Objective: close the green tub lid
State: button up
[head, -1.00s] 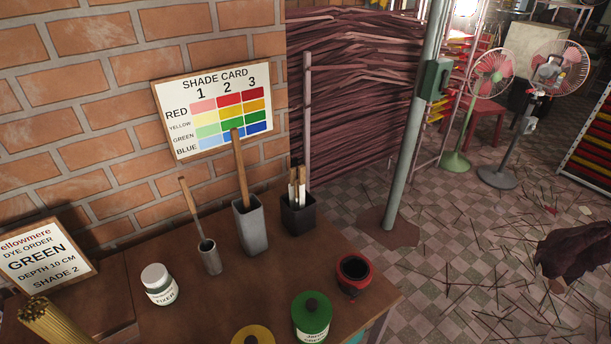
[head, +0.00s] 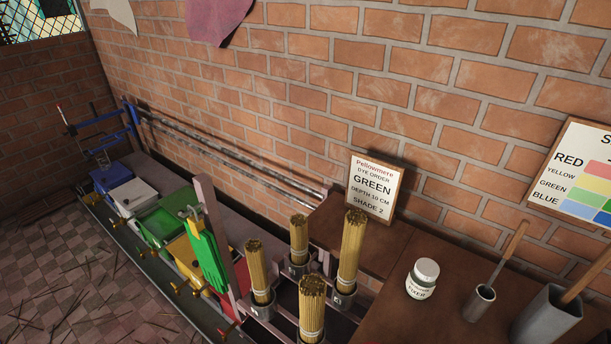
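The green tub (head: 160,224) stands in a row of coloured tubs along the brick wall, at the lower left of the head view. Its top shows as a green surface, and at this size I cannot tell whether its lid is open or shut. A bright green hanging item (head: 210,258), which looks like gloves, is just to the right of the tub, by an upright post. My gripper is not in view.
A blue tub (head: 110,178) and a white tub (head: 132,196) stand beyond the green one, a yellow tub (head: 186,256) nearer. Pipes (head: 235,165) run along the wall behind. Stick bundles (head: 350,255) and a brown table (head: 400,285) are on the right. Tiled floor (head: 85,275) lies left.

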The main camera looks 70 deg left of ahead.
aim_at(178, 201)
jog(key=u, duration=2.85)
jog(key=i+j+u, duration=0.3)
jog(key=i+j, duration=0.15)
jog(key=i+j+u, duration=0.25)
jog(key=i, duration=0.2)
jog(key=i+j+u, duration=0.3)
jog(key=i, duration=0.2)
jog(key=i+j+u, duration=0.1)
jog(key=i+u, duration=0.2)
jog(key=i, duration=0.2)
jog(key=i+z, duration=0.2)
jog(key=i, duration=0.45)
jog(key=i+j+z, duration=0.2)
jog(key=i, duration=0.45)
jog(key=i+z, duration=0.2)
jog(key=z, duration=0.2)
jog(key=i+z, duration=0.15)
jog(key=z, duration=0.2)
jog(key=i+z, duration=0.2)
jog(key=z, duration=0.2)
jog(key=i+j+z, duration=0.15)
jog(key=z, duration=0.2)
jog(key=i+j+z, duration=0.1)
jog(key=i+z, duration=0.15)
jog(key=z, duration=0.25)
jog(key=i+j+z, duration=0.2)
jog(key=z, duration=0.3)
jog(key=i, duration=0.05)
